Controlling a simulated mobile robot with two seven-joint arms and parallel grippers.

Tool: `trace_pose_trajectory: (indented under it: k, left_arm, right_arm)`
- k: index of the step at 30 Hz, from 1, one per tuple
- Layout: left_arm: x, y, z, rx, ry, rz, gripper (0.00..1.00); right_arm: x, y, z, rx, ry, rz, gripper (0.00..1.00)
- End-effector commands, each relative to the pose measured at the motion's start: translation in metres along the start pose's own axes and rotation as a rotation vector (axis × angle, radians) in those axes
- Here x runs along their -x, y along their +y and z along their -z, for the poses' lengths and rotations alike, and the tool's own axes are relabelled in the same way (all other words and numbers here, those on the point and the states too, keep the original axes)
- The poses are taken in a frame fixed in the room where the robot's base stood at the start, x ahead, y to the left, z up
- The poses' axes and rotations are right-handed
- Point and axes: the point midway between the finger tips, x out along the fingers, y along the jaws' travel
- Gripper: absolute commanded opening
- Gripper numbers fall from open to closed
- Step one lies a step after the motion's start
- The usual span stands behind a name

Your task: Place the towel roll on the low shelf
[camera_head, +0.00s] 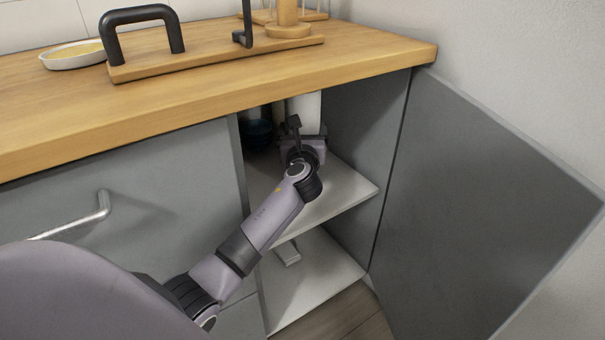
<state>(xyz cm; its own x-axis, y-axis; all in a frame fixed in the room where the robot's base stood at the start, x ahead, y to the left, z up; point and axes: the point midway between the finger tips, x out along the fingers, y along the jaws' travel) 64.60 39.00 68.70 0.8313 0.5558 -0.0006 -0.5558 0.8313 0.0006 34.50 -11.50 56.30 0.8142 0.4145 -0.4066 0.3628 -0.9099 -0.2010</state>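A white upright cylinder, which looks like the towel roll (306,105), stands or is held inside the open cabinet, just under the countertop. My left gripper (294,125) reaches into the cabinet above the middle shelf (335,197), in front of the roll's lower part. Its fingers are small and partly hidden, so I cannot tell whether they grip the roll. The low shelf (325,275) is the cabinet's white bottom board. My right gripper is not in view.
A dark blue round object (257,133) is left of the roll. A small white object (287,253) shows at the low shelf, partly behind my arm. The grey door (480,210) stands open at right. The wooden countertop (200,100) overhangs the opening.

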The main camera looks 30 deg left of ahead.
Motion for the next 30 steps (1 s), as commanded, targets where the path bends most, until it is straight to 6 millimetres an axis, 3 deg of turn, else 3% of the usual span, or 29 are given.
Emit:
trace_pose_trajectory:
  k: [1,8,15,24,30]
  left_arm:
    - [0.0,0.0,0.014,0.002,-0.002,0.001,0.49]
    - [0.0,-0.001,0.034,0.002,-0.002,0.002,0.49]
    - [0.0,0.0,0.04,0.001,-0.002,0.001,0.49]
    - [0.0,0.0,0.071,0.0,-0.002,0.001,0.49]
    - [0.0,0.0,0.079,0.001,-0.002,0.001,0.49]
  right_arm:
    - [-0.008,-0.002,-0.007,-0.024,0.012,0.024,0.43]
    - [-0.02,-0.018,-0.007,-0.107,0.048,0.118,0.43]
    - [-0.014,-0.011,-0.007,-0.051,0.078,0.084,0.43]
    - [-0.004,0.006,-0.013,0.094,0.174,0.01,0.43]
    - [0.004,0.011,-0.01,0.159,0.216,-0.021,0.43]
